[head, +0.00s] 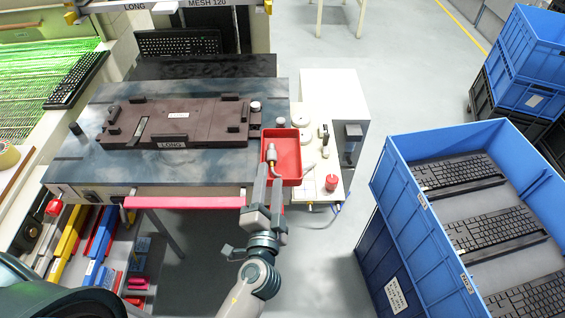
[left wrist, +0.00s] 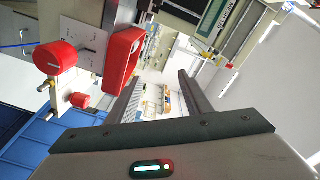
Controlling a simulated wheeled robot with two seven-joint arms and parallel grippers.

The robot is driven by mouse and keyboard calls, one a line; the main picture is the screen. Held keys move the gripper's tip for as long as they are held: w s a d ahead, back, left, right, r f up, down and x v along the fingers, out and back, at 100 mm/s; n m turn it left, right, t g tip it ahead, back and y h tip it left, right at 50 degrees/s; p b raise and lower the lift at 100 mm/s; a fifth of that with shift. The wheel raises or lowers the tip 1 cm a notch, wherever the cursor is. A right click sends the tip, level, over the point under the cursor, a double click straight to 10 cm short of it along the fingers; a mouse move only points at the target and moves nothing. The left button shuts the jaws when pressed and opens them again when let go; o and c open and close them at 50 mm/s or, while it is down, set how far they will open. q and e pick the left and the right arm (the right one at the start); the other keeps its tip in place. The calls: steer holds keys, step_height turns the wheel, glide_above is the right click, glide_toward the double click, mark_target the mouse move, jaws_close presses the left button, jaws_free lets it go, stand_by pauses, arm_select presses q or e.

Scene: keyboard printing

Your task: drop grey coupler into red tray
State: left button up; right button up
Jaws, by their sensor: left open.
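The red tray (head: 294,178) sits at the right front edge of the workbench, beside the white machine. The grey coupler (head: 271,155), a small metallic piece with a thin tail, shows inside the tray's outline; I cannot tell whether it touches the floor. My left gripper (head: 270,174) reaches up from below, open, its fingers over the tray's near left part, just below the coupler. My right gripper is not in view.
A dark fixture (head: 180,122) marked LONG lies on the bench (head: 75,170) left of the tray. The white machine (head: 335,90) with a red knob (head: 331,182) stands right of it. A blue crate (head: 415,215) with keyboards is farther right. Open floor lies between.

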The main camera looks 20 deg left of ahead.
arm_select(q)
steer(key=shift+b+v, duration=0.45)
steer(key=shift+v, duration=1.05)
